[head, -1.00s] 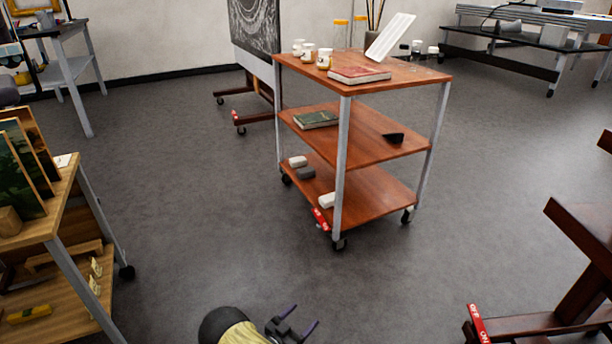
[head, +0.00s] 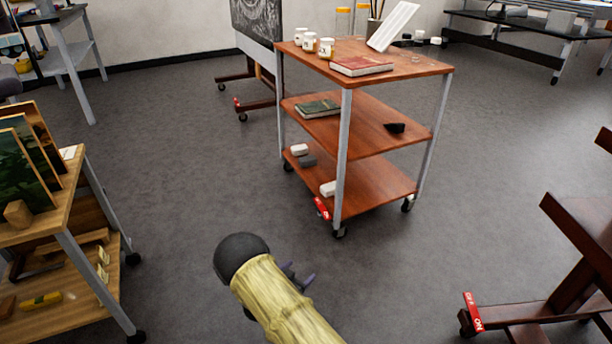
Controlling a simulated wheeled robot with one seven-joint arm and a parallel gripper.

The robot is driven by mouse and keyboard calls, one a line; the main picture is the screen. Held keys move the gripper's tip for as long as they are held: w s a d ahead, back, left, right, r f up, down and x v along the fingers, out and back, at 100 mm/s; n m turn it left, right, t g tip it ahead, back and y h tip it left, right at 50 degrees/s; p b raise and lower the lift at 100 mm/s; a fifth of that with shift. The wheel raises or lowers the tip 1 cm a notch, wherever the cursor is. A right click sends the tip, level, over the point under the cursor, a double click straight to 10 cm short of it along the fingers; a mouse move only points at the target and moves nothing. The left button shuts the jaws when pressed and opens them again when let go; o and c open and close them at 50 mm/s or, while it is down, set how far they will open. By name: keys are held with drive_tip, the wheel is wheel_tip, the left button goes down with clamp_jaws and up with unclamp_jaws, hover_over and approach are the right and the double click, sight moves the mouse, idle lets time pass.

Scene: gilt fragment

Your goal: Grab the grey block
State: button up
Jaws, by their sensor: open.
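A small dark grey block (head: 307,160) lies on the bottom shelf of the wooden trolley (head: 385,186), near its left edge. A white block (head: 299,150) lies just behind it, and another white block (head: 328,188) lies nearer the front corner. My gripper (head: 301,275) is open and appears in front of the trolley, low in the picture. My own arm partly hides it. It is apart from the grey block, and nothing shows between its fingers.
The trolley's metal front post (head: 343,150) stands between the shelf's left and front sides. A green book (head: 318,108) lies on the middle shelf. A wooden shelf unit (head: 75,225) stands at left, a dark red easel base (head: 540,310) at right. Floor before the trolley is clear.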

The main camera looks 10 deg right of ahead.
drive_tip(key=s+d+r+n+g+y+p, duration=0.2)
drive_tip(key=r+y+p, duration=0.2)
drive_tip(key=r, duration=0.9)
drive_tip(key=s+d+r+n+g+y+p, duration=0.15)
drive_tip(key=r+y+p, duration=0.25)
drive_tip(key=r, duration=0.9)
drive_tip(key=s+d+r+n+g+p, duration=0.2)
drive_tip(key=s+r, duration=0.5)
drive_tip(key=s, duration=0.4)
drive_tip(key=s+d+r+n+g+p, duration=0.2)
drive_tip(key=s+r, duration=0.6)
drive_tip(key=s, duration=0.4)
drive_tip(key=d+n+p, duration=0.1)
drive_tip(key=d+p, duration=0.1)
drive_tip(key=d, duration=0.1)
drive_tip(key=shift+d+r+g, duration=0.25)
drive_tip(key=shift+g, duration=0.1)
